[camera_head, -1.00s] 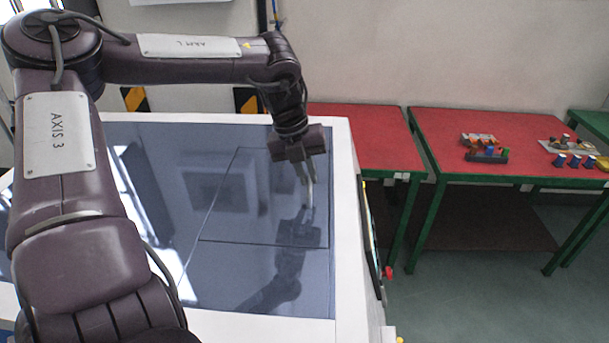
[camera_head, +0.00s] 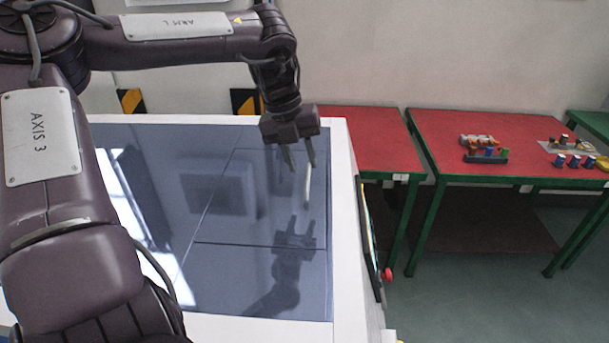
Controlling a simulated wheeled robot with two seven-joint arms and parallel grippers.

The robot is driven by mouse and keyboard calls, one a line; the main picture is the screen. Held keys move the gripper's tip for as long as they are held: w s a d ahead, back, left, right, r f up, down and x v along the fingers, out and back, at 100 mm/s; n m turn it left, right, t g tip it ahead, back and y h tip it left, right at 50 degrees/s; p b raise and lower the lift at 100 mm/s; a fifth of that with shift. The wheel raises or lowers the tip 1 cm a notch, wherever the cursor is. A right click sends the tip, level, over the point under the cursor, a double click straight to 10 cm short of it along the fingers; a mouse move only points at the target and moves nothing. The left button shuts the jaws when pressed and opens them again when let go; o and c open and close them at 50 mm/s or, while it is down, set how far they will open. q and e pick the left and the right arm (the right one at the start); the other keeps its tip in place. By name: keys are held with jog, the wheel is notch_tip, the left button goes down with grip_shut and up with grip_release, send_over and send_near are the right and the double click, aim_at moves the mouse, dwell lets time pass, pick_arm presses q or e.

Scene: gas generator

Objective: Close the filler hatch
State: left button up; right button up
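The filler hatch (camera_head: 262,205) is the panel marked out by thin dark seams in the glossy blue-grey top of the generator. It looks flat and level with the surface around it. A pale, slim handle (camera_head: 308,188) shows near its right edge. My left gripper (camera_head: 299,168) is over the far right part of the hatch, fingers pointing down and spread apart, with nothing between them. Its fingertips are above the handle's far end; whether the right finger touches it is hard to tell. The gripper's reflection shows in the hatch. My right gripper is not in view.
The generator's white rim (camera_head: 343,230) runs along the right side, with a control panel and a red knob (camera_head: 388,274) on its flank. Red-topped tables (camera_head: 460,125) with small parts stand to the right. Open floor (camera_head: 480,300) lies in front of them.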

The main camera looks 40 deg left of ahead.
pick_arm(q)
jog(key=shift+v, duration=1.65)
jog(key=shift+d, duration=0.1)
